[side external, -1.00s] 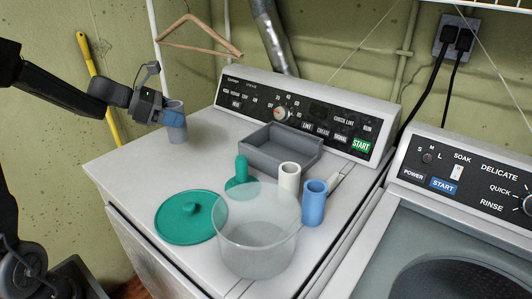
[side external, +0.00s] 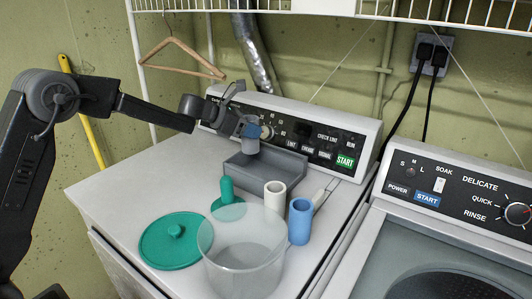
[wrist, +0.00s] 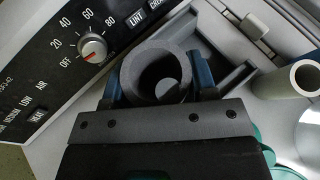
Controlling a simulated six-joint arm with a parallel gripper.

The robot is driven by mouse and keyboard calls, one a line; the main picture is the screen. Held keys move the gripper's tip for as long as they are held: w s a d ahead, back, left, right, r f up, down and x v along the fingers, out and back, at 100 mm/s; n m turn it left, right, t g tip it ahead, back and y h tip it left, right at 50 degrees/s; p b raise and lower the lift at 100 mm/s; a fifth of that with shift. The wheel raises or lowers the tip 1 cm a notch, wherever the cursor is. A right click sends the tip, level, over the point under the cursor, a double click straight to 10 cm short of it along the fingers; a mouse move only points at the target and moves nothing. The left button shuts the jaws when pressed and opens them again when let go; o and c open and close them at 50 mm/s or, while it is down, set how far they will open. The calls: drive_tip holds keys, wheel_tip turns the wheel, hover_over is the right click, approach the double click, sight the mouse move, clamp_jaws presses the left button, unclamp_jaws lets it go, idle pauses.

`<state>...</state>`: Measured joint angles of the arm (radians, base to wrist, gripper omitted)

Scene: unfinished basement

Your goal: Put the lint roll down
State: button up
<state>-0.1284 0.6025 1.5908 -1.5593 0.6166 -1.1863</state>
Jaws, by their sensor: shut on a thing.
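The lint roll, a grey hollow tube, is in my gripper (side external: 250,128). It shows below the fingers in the side external view (side external: 251,147), roughly upright. In the wrist view I look into its open end, and its ring-shaped rim (wrist: 130,76) sits between the two blue fingers of my gripper (wrist: 158,80). The fingers are shut on its sides. The roll is over or just at the back left of the grey tray (side external: 285,172) on the dryer top. I cannot tell whether its lower end touches the tray.
A white tube (side external: 275,197), a blue tube (side external: 299,222), a green handled thing (side external: 226,190), a green lid (side external: 170,246) and a clear tub (side external: 243,262) stand in front of the tray. The dryer's control panel (side external: 325,145) rises close behind. The dryer top's left side (side external: 130,190) is clear.

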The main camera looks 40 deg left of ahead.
drive_tip(key=shift+w+d+f, duration=0.35)
drive_tip(key=shift+d+f, duration=0.35)
drive_tip(key=shift+f, duration=0.4)
drive_tip(key=shift+w+d+f, duration=0.3)
drive_tip(key=shift+d+f, duration=0.35)
drive_tip(key=shift+f, duration=0.5)
drive_tip(key=shift+w+d+f, duration=0.35)
drive_tip(key=shift+d+f, duration=0.35)
drive_tip(key=shift+f, duration=0.4)
drive_tip(key=shift+f, duration=0.1)
drive_tip(key=shift+f, duration=0.35)
drive_tip(key=shift+f, duration=0.15)
drive_tip(key=o, duration=1)
